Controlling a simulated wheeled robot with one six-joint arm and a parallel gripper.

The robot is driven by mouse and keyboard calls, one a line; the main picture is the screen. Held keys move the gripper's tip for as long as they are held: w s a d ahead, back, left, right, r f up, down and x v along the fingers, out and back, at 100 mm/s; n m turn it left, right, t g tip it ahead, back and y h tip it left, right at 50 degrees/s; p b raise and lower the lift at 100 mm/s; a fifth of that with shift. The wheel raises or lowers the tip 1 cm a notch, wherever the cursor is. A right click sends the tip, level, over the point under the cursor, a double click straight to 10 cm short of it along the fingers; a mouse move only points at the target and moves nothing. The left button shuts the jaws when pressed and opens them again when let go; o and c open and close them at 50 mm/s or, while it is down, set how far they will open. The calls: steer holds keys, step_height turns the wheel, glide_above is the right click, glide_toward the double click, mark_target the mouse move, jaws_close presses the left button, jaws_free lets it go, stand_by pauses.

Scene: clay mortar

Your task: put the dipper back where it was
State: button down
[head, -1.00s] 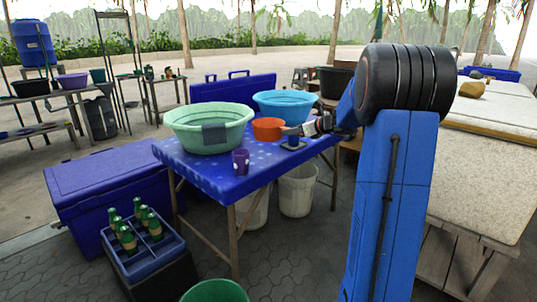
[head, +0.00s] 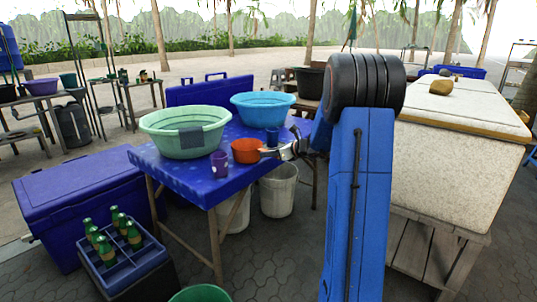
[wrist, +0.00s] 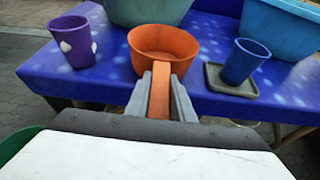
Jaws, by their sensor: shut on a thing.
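The dipper (head: 245,152) is orange, with a round bowl and a short flat handle. My gripper (head: 270,153) is shut on its handle. The wrist view shows the bowl (wrist: 165,42) upright and empty, and the handle between the fingers (wrist: 160,92). The dipper is at the front right of the blue table (head: 205,186). I cannot tell whether it touches the tabletop. A purple cup (head: 219,165) stands left of it. A dark blue cup (wrist: 245,60) stands right of it on a small grey square tray (wrist: 228,86).
A pale green basin (head: 185,143) and a light blue basin (head: 262,115) stand behind the dipper. White buckets (head: 279,193) are under the table. A blue chest (head: 85,205) and a bottle crate (head: 115,268) stand at left. A pale counter (head: 460,135) is at right.

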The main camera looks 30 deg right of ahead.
steer(key=shift+f, duration=0.1)
steer(key=c, duration=1.5)
jaws_free()
steer(key=shift+c, duration=0.2)
